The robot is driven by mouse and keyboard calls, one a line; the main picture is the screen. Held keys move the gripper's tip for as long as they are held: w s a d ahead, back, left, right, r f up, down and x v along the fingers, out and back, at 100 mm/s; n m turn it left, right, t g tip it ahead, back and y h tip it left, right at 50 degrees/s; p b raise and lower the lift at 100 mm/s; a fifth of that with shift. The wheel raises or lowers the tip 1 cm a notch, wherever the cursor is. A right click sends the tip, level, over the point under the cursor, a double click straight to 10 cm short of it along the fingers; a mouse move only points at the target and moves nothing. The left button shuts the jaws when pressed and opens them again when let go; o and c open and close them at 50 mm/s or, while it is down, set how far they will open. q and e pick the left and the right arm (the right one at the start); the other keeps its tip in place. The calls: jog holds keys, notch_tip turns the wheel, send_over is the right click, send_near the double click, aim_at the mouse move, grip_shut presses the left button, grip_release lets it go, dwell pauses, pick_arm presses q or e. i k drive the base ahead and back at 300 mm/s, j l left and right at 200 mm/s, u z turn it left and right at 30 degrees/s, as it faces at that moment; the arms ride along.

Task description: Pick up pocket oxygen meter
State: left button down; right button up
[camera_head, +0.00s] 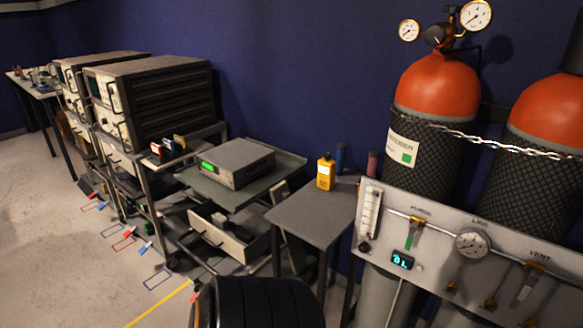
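A small yellow handheld device (325,173), which looks like the pocket oxygen meter, stands upright on the small grey side table (312,214). It is near the table's back left part, and its pale front face shows. Its markings are too small to read. Neither of my grippers shows in the head view, so nothing is seen touching the device.
A dark bottle (340,158) and a reddish one (372,164) stand behind the table. Right are a valve panel (440,228) and chained gas cylinders (437,90). Left is a grey instrument (237,160) on a cart. A black ribbed shape (258,304) fills the bottom middle.

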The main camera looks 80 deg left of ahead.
aim_at(326, 169)
jog(key=j+u, duration=0.1)
jog(key=u, duration=2.15)
